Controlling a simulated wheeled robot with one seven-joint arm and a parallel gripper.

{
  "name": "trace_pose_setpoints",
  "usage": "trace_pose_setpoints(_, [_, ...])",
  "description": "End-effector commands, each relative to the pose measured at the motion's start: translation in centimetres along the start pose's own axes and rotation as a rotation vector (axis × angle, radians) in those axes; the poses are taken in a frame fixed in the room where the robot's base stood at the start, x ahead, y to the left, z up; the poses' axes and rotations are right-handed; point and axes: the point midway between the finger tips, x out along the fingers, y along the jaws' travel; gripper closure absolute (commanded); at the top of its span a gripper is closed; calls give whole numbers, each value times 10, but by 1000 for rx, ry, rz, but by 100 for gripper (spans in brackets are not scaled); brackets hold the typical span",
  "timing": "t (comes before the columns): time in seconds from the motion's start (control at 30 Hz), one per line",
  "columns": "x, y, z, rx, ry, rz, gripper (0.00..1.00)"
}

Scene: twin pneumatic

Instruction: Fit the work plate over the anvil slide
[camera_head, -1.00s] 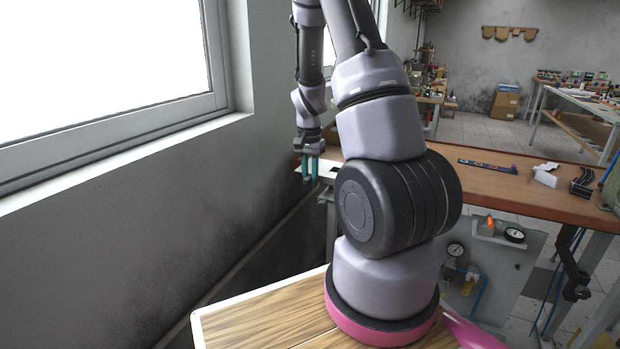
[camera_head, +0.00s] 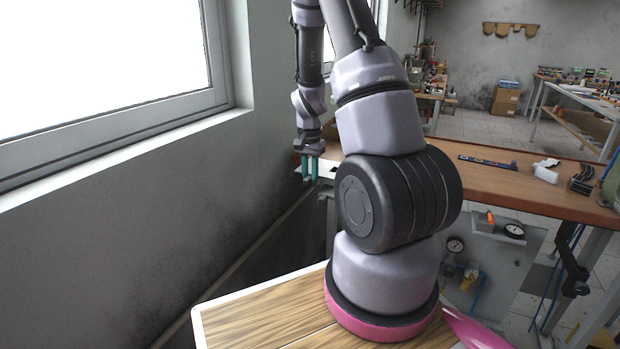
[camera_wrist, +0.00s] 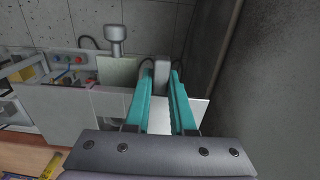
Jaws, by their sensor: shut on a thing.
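My gripper (camera_head: 309,168) hangs fingers-down at the far left end of the brown bench, close to the wall. It also shows in the wrist view (camera_wrist: 162,75), its teal fingers closed on either side of a small grey block. A white plate, seemingly the work plate (camera_wrist: 196,111), shows beside and between the fingers in the wrist view, and as a pale strip (camera_head: 328,168) beside them in the head view. Whether the grey block belongs to the plate cannot be told. The anvil slide cannot be clearly made out; the fingers and plate cover that area.
A grey post with a round head (camera_wrist: 115,42) stands by a pale panel left of the fingers in the wrist view. A dark wall is close on the right. The brown bench (camera_head: 480,186) carries a dark strip (camera_head: 487,163) and a white part (camera_head: 546,172).

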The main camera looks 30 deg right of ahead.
Motion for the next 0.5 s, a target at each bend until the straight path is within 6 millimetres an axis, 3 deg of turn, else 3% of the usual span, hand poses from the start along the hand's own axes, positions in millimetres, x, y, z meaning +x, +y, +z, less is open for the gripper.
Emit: trace_pose_setpoints(0.5, [7,0,0,1,0,-1,100])
